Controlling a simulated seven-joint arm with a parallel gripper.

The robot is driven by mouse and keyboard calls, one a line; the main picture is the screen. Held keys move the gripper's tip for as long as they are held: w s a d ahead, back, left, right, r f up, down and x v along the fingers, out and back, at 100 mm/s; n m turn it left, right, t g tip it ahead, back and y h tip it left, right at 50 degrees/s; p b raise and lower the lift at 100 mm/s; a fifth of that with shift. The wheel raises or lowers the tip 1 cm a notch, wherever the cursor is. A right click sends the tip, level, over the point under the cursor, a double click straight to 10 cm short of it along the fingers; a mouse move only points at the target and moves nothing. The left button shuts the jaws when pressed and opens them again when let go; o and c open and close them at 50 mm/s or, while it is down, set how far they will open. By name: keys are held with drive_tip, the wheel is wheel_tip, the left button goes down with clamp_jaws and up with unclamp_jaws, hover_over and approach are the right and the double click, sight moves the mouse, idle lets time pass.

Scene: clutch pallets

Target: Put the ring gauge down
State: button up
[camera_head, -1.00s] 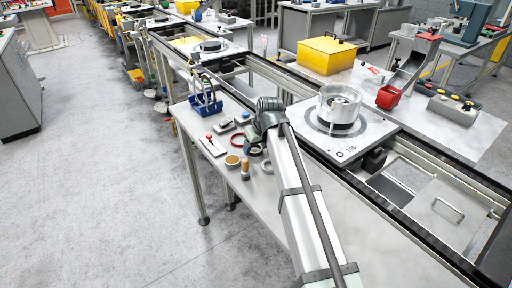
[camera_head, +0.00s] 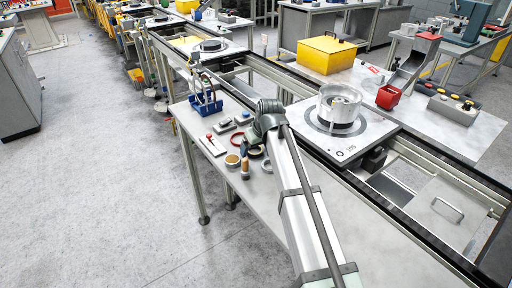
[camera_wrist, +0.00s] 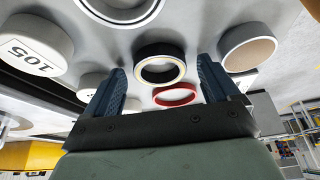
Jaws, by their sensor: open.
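A black ring with a pale inner edge (camera_wrist: 160,68), which looks like the ring gauge, lies on the grey table top in the wrist view. My gripper (camera_wrist: 162,72) is open, with one blue finger on each side of this ring. Gaps show between the ring and both fingers, so nothing is held. In the head view my gripper (camera_head: 245,146) is low over the near table, among the small parts. It partly hides the ring there.
A red ring (camera_wrist: 175,96) lies close to the black one. A tan-filled ring (camera_wrist: 248,50), a larger metal ring (camera_wrist: 120,8) and a white disc marked 105 (camera_wrist: 36,44) surround it. A blue rack (camera_head: 206,105) stands behind; a pallet with a metal housing (camera_head: 340,108) is to the right.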

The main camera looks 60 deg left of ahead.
drive_tip(key=v, duration=1.2)
drive_tip(key=shift+r, duration=0.1)
idle(2.5)
drive_tip(key=shift+o, duration=1)
drive_tip(key=shift+a+r, duration=0.15)
drive_tip(key=shift+a, duration=0.05)
drive_tip(key=w+a+r+m+h, duration=0.1)
drive_tip(key=w+a+r+m, duration=0.35)
drive_tip(key=a, duration=0.45)
drive_tip(key=w+a+r+m+h, duration=0.2)
drive_tip(key=w+a+r+m, duration=0.1)
drive_tip(key=w+a, duration=0.4)
wheel_tip(320, 180, down, 10)
drive_tip(key=s+d+m+h, duration=0.1)
drive_tip(key=m, duration=0.8)
drive_tip(key=shift+s, duration=0.35)
drive_tip(key=shift+r, duration=0.2)
wheel_tip(320, 180, up, 10)
